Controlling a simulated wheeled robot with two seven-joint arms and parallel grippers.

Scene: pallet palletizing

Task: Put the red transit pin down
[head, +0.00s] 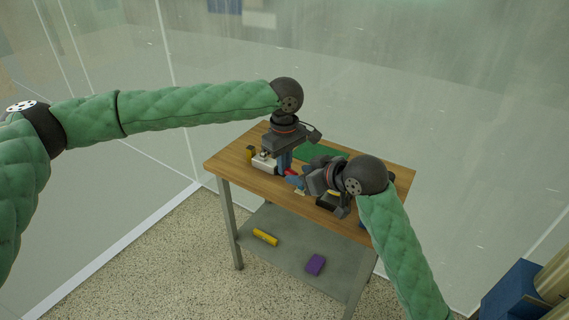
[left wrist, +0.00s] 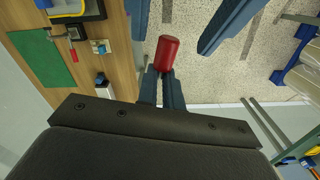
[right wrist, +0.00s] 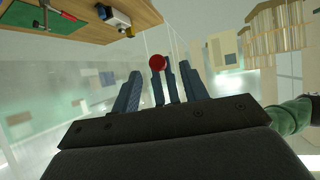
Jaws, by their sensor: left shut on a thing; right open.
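The red transit pin (left wrist: 168,52) is held up in the left wrist view, in the fingertips of my left gripper (left wrist: 160,88), which is shut on its lower end. The open fingers of my right gripper (left wrist: 187,28) come in from the top, one to each side of the pin and apart from it. In the right wrist view the pin's round red end (right wrist: 158,62) shows between the spread fingers of my right gripper (right wrist: 158,85). In the head view both grippers are close together above the table, and the arms hide much of the pin.
The wooden table (head: 228,158) carries a green mat (head: 318,152), a white box (head: 264,164), a yellow-and-black item (head: 250,153) and a dark tray. A red-handled tool (left wrist: 73,51) lies by the mat. The lower shelf holds a yellow cylinder (head: 265,237) and a purple block (head: 315,264).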

